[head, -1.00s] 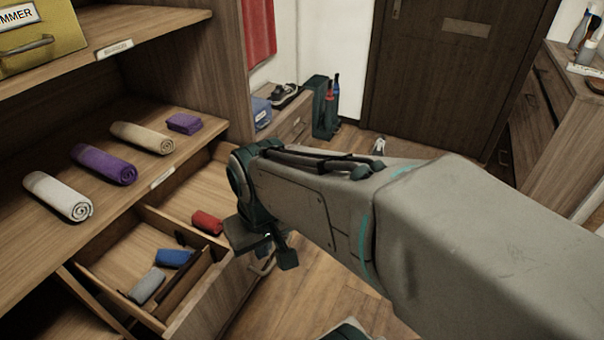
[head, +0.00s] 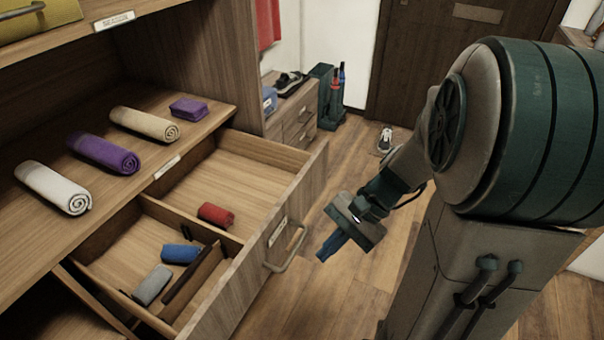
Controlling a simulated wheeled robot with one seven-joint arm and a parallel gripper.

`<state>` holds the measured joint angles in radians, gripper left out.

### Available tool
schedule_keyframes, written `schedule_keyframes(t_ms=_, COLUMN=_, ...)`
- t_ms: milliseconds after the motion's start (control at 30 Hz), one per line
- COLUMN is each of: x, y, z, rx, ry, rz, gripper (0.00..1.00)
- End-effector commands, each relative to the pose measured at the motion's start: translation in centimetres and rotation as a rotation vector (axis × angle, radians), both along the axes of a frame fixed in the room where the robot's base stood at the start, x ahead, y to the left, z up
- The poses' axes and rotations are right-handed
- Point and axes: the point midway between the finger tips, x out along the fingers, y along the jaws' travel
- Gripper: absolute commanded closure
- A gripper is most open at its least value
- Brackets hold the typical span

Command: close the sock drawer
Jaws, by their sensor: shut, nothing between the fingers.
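The sock drawer (head: 262,239) stands pulled out below the shelf in the head view, with its front panel facing right. It has a metal bar handle (head: 290,250) and a small label on its front. Inside are a red roll (head: 216,215), a blue roll (head: 180,253) and a grey roll (head: 153,285), with dividers between compartments. My gripper (head: 332,246) is shut and empty. It is in front of the drawer, to the right of the handle in the picture, and appears apart from it. No part of the drawer front is hidden by it.
The shelf above holds a white towel roll (head: 54,187), a purple roll (head: 104,152), a beige roll (head: 145,125) and a folded purple cloth (head: 188,108). A small cabinet (head: 298,115) stands behind. A shoe (head: 385,140) lies on the floor. The wooden floor before the drawer is mostly clear.

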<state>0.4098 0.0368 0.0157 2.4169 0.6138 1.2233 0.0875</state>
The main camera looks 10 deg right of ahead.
Motion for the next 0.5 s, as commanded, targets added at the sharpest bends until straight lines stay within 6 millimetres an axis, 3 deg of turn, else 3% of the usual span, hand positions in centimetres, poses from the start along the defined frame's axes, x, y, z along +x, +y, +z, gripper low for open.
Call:
schedule_keyframes(t_ms=33, x=0.8, y=-0.5, z=-1.6, rx=0.089, ry=0.061, rz=-0.107, gripper=1.0)
schedule_keyframes(t_ms=167, x=3.5, y=-2.0, z=-3.4, rx=0.323, ry=0.173, rz=-0.365, gripper=1.0)
schedule_keyframes(t_ms=300, x=6.5, y=-5.2, z=-5.3, rx=0.573, ry=0.25, rz=-0.631, gripper=1.0)
schedule_keyframes(t_ms=500, x=9.2, y=-10.4, z=-7.4, rx=0.844, ry=0.285, rz=-0.906, gripper=1.0)
